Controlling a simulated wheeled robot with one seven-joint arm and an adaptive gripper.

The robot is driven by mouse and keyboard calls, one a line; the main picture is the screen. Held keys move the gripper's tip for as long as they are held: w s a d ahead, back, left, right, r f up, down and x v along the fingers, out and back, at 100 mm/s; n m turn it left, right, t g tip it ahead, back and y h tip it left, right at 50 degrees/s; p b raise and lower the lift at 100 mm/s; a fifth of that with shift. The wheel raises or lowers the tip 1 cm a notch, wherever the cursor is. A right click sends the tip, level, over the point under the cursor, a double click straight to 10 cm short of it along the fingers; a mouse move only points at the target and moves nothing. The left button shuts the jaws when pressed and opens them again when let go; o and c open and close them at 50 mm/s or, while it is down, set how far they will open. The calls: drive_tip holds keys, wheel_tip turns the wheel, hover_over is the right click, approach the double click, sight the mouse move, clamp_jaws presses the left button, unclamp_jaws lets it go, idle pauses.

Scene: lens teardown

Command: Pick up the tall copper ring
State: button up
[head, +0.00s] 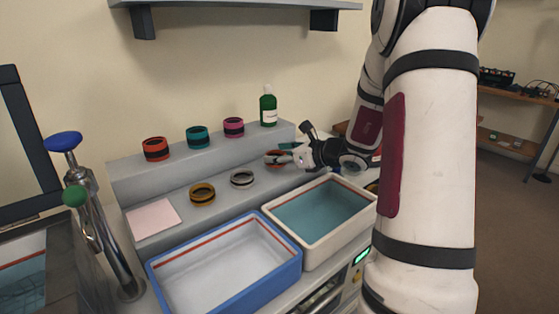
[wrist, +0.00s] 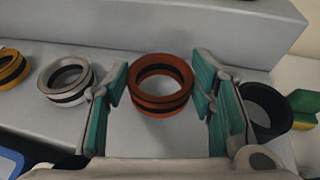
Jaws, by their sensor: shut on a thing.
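The tall copper ring (wrist: 161,103), reddish-orange with a dark band, stands upright between the teal-padded fingers of my gripper (wrist: 163,95) in the wrist view. My gripper is shut on it, one finger on each side. In the head view my gripper (head: 276,158) is at the right part of the lower step, and only a bit of the copper ring (head: 271,153) shows behind the fingers. I cannot tell whether the ring still touches the step.
A silver ring (head: 242,179) and a gold ring (head: 202,193) stand left of my gripper; a black ring (wrist: 266,110) is close on its right. Red, teal and pink rings and a green bottle (head: 268,106) stand on the upper step. Blue-rimmed (head: 283,276) and white (head: 312,259) trays lie in front.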

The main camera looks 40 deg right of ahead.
drive_tip(key=shift+r, duration=0.85)
drive_tip(key=s+a, duration=0.2)
drive_tip(key=s, duration=0.5)
drive_tip(key=s+a+r+p, duration=0.1)
drive_tip(key=s+a, duration=0.2)
drive_tip(key=s, duration=0.5)
drive_tip(key=shift+s+r, duration=0.1)
